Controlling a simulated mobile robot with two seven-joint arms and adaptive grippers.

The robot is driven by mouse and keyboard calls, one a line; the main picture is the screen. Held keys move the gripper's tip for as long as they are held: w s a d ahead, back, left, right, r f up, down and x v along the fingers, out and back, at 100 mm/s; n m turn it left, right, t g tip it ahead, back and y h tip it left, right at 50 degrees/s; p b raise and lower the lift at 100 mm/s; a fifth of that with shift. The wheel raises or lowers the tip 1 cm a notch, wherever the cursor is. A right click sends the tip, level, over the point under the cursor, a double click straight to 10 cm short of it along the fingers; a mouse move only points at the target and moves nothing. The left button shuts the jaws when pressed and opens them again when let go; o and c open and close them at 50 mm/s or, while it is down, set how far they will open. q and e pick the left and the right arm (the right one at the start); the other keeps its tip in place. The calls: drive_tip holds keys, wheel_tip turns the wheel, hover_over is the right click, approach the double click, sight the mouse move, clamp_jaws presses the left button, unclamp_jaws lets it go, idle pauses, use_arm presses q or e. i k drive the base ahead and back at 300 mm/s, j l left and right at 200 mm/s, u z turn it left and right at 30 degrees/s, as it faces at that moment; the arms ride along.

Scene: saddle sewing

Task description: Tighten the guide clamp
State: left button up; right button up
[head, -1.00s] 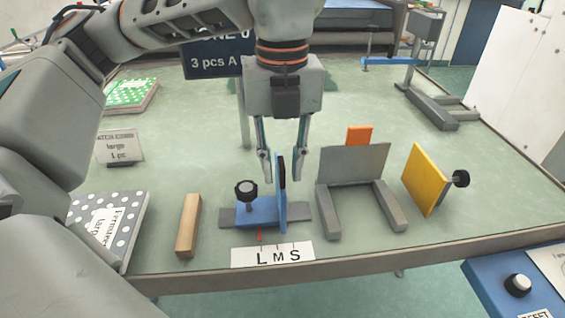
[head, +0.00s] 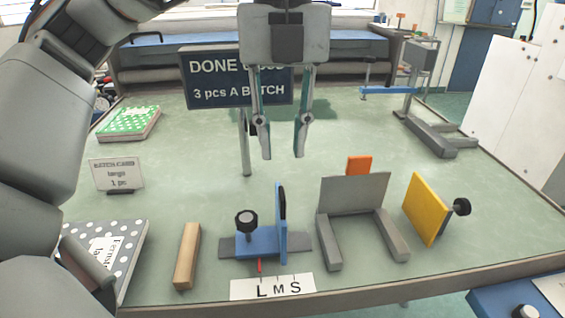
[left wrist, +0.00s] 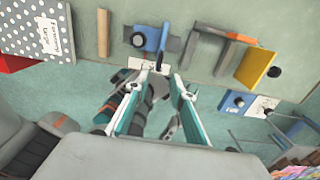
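The blue guide (head: 258,240) sits on a short grey rail (head: 300,242) near the table's front edge, with an upright blue and black plate on its right side. Its black clamp knob (head: 246,220) stands on top at the left; I cannot tell how tight it is. A red pointer (head: 260,266) is by the L on the L M S scale (head: 273,287). My left gripper (head: 283,156) is open and empty, above and apart from the guide. In the left wrist view the guide (left wrist: 150,38) and knob (left wrist: 138,40) lie beyond the fingertips. My right gripper is not in view.
A wooden block (head: 187,256) lies left of the guide. A grey U-shaped stand (head: 352,195) and a yellow plate with a black knob (head: 425,208) are to the right. The sign (head: 215,80) stands behind my gripper. The middle of the table is mostly clear.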

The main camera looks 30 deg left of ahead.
sight(246, 221)
drive_tip(key=k, duration=1)
